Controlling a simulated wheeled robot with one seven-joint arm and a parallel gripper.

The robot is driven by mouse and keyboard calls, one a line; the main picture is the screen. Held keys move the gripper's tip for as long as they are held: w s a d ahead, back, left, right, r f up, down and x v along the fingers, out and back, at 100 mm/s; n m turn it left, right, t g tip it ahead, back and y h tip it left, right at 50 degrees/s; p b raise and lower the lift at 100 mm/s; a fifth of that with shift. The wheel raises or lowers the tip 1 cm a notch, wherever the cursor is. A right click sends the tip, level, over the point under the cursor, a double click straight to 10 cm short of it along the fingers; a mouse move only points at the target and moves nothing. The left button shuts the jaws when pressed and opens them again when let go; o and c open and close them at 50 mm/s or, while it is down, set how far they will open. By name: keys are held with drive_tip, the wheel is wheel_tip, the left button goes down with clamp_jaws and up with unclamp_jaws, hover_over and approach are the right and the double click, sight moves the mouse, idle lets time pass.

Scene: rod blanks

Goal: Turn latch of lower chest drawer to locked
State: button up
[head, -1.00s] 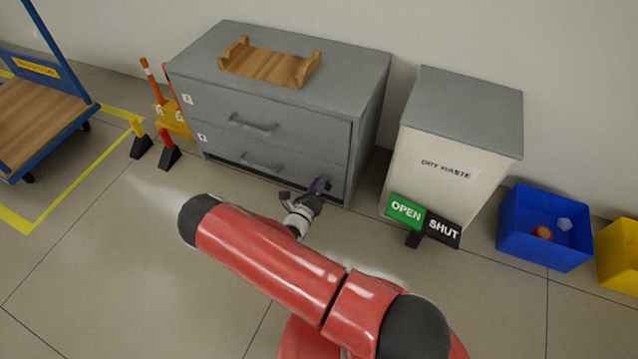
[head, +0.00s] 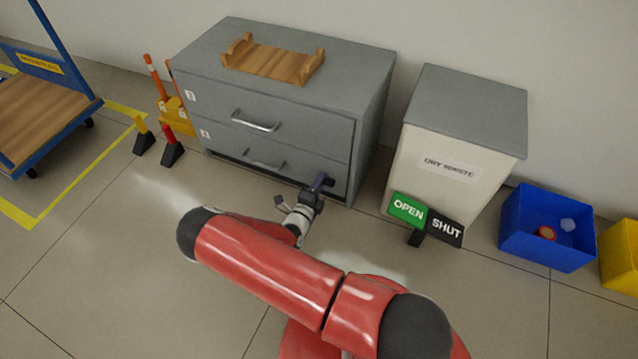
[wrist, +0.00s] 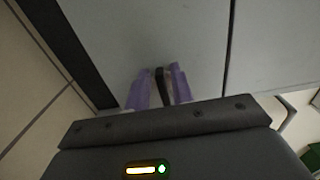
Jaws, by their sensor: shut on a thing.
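The grey chest (head: 280,110) stands against the wall with two drawers. Its lower drawer (head: 232,158) has a bar handle and appears pushed in, above a dark gap at the floor. My gripper (head: 322,182) is at the right part of the lower drawer's front. In the wrist view my gripper's two purple fingers (wrist: 160,86) are shut on the dark latch (wrist: 159,84), which stands between them against the grey drawer front. The fingers and the arm hide much of the latch in the head view, so its exact angle is hard to tell there.
A wooden cradle (head: 272,62) lies on the chest top. A dry waste bin (head: 458,135) stands to the right, with an OPEN/SHUT sign (head: 425,217) before it. A blue crate (head: 545,238) is further right. Wedges and a trolley (head: 45,110) stand left.

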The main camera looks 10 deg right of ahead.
clamp_jaws()
drive_tip(key=o, duration=0.7)
unclamp_jaws()
drive_tip(key=v, duration=0.7)
drive_tip(key=shift+s+a+p, duration=0.25)
drive_tip(key=shift+s+p, duration=0.05)
drive_tip(key=shift+p, duration=0.05)
